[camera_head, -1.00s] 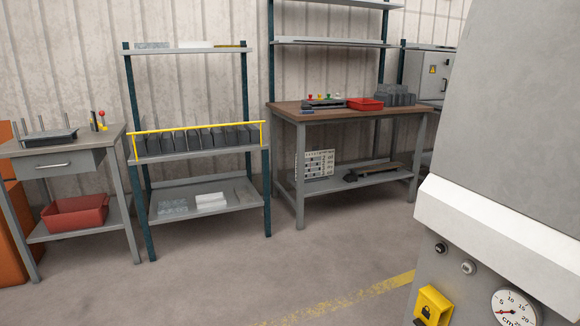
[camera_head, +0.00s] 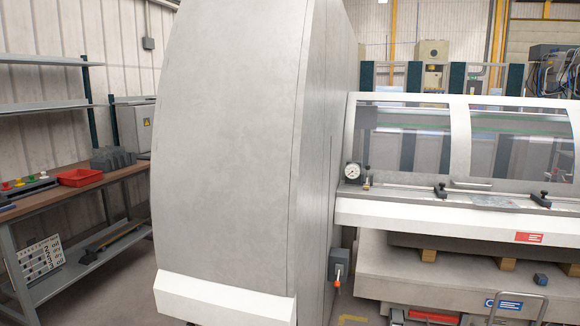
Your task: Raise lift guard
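A white-framed guard with clear windows (camera_head: 405,133) stands on the machine at the right of the head view. It looks lowered, with its lower edge close to the bed ledge. A small bar handle (camera_head: 471,185) shows at its lower edge. Black clamps or brackets (camera_head: 441,190) stand along the ledge. A round gauge (camera_head: 352,170) sits at the guard's left end. Neither of my grippers is in view.
A large grey machine housing (camera_head: 235,130) fills the middle. A grey switch box with an orange-tipped handle (camera_head: 339,268) is on its side. A workbench (camera_head: 75,190) with a red tray (camera_head: 80,177) stands at left. A metal rail (camera_head: 518,297) rises at lower right.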

